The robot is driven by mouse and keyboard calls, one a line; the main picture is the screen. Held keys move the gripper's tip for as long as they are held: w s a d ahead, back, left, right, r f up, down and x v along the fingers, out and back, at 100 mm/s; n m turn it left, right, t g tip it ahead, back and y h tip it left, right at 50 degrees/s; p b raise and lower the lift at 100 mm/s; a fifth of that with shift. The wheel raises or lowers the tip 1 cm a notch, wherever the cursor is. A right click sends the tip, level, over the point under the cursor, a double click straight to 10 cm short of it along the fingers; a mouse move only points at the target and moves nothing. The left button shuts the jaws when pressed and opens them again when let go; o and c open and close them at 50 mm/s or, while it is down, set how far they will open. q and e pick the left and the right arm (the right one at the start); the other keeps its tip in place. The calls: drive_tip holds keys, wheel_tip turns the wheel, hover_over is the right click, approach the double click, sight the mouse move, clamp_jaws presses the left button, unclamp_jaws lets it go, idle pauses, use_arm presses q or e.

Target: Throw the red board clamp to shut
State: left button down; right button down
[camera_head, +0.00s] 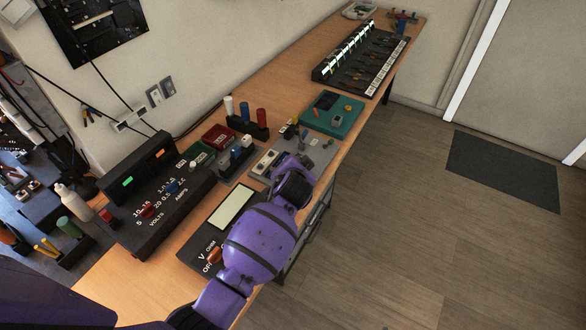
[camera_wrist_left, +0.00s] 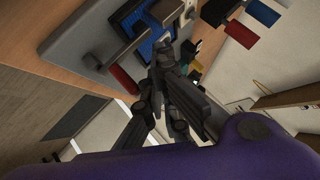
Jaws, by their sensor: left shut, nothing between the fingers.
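The red board clamp shows in the left wrist view as a red handle (camera_wrist_left: 123,80) sticking out beside a grey base plate (camera_wrist_left: 88,40). A blue board (camera_wrist_left: 160,48) lies on that plate. My left gripper (camera_wrist_left: 163,58) is shut and empty, with its fingertips close to the blue board and to the right of the red handle. I cannot tell whether they touch anything. In the head view my left gripper (camera_head: 298,163) is over the grey plate (camera_head: 321,150) on the bench, and it hides the clamp there. My right gripper is in neither view.
A power supply with knobs (camera_head: 150,195) and a meter with a pale screen (camera_head: 232,205) stand near me on the wooden bench (camera_head: 262,88). A teal mat (camera_head: 333,122) lies just beyond the grey plate. A dark rack (camera_head: 362,62) stands farther back.

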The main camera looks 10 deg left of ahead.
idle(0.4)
use_arm(q)
drive_tip(key=shift+d, duration=0.15)
drive_tip(key=shift+s+d, duration=0.15)
drive_tip(key=shift+d, duration=0.2)
drive_tip(key=shift+s+d, duration=0.1)
drive_tip(key=shift+d, duration=0.2)
drive_tip(key=s+a+r+p, duration=0.2)
drive_tip(key=s+r, duration=0.4)
drive_tip(key=r, duration=0.5)
drive_tip(key=shift+s+a, duration=0.25)
drive_tip(key=shift+a, duration=0.15)
